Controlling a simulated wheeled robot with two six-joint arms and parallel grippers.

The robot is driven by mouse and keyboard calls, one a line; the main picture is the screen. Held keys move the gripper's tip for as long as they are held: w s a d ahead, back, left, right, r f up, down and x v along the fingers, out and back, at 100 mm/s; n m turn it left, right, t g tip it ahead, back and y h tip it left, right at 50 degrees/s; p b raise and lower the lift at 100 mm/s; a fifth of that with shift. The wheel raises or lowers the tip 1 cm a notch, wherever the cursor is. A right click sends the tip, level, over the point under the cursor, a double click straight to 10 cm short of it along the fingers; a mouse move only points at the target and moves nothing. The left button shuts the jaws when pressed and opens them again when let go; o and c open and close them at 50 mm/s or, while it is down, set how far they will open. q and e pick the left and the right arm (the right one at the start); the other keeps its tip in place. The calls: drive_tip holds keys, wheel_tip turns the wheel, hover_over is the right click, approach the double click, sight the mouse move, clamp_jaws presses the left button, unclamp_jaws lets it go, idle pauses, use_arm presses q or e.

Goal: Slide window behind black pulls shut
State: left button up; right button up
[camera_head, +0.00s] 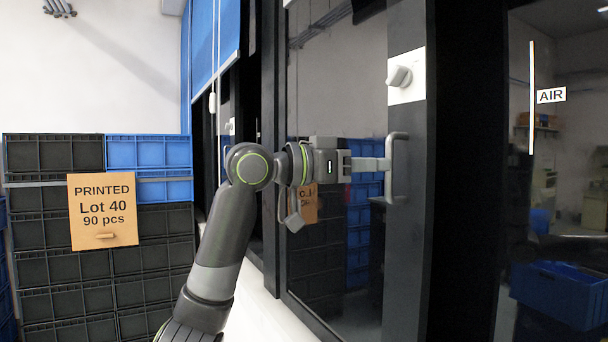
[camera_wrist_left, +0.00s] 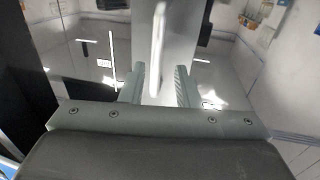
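The window has a dark frame and a reflective glass pane (camera_head: 345,90). A pale upright pull handle (camera_head: 397,170) is on its grey stile (camera_head: 407,250); the handle also shows in the left wrist view (camera_wrist_left: 158,45). My left gripper (camera_head: 384,165) reaches it from the left. In the left wrist view the two fingers (camera_wrist_left: 158,90) are apart, one on each side of the handle bar, with gaps visible. I cannot tell whether either finger touches it. No black pulls can be made out. My right gripper is not in view.
A white plate with a knob (camera_head: 401,76) is above the handle. A blue blind (camera_head: 213,45) with a pale cord pull (camera_head: 212,102) hangs at left. Stacked black and blue crates (camera_head: 55,240) bear an orange sign (camera_head: 103,212).

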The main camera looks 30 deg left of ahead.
use_arm(q)
drive_tip(key=b+v, duration=0.4)
drive_tip(key=v, duration=0.9)
drive_tip(key=shift+s+a+b, duration=0.2)
drive_tip(key=shift+a+b, duration=0.15)
drive_tip(key=shift+b, duration=0.05)
